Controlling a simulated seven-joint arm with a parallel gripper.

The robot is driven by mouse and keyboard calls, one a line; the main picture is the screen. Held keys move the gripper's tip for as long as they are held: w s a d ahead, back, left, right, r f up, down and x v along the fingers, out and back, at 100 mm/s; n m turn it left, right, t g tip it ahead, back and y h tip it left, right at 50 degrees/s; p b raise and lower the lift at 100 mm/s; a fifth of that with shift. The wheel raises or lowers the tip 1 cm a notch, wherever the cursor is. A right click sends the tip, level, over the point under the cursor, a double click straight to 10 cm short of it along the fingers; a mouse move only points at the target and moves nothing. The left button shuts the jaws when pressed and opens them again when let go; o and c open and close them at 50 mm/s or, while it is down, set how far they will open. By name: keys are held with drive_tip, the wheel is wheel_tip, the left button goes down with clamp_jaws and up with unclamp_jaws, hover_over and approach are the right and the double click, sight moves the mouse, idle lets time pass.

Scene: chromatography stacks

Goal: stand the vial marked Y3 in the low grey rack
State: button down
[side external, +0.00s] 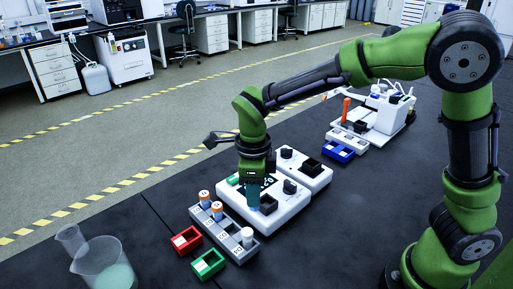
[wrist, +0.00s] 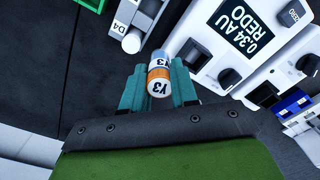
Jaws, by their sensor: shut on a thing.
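My gripper (wrist: 158,88) is shut on the vial marked Y3 (wrist: 158,78), which has a white top and an orange band. Its Y3 label faces the wrist camera. In the side view my gripper (side external: 253,203) points down over the front of the white instrument, and the vial is hidden by the fingers. The low grey rack (side external: 233,243) stands to the left and front of the gripper. It holds vials with orange bands (side external: 217,209) and a white-capped vial (side external: 247,236). Part of the rack (wrist: 150,10), with a D4 label, shows in the wrist view.
The white instrument (side external: 292,211) has black knobs and wells; its display reads 0.34 AU REDO (wrist: 246,27). A red tray (side external: 186,240) and a green tray (side external: 208,264) lie beside the rack. A beaker (side external: 105,265) stands front left. A blue tray (side external: 339,151) lies behind.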

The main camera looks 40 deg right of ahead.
drive_tip(key=shift+n, duration=0.6)
drive_tip(key=shift+w+a+f, duration=0.6)
drive_tip(key=shift+a+f, duration=0.05)
drive_tip(key=shift+f, duration=0.4)
drive_tip(key=shift+w+a+f, duration=0.65)
drive_tip(key=shift+f, duration=0.4)
drive_tip(key=shift+w+a+f, duration=0.6)
drive_tip(key=shift+a+f, duration=0.05)
drive_tip(key=shift+f, duration=0.4)
drive_tip(key=shift+f, duration=1.45)
drive_tip(key=c, duration=0.8)
unclamp_jaws()
drive_tip(key=shift+r, duration=4)
drive_tip(key=shift+n, duration=0.3)
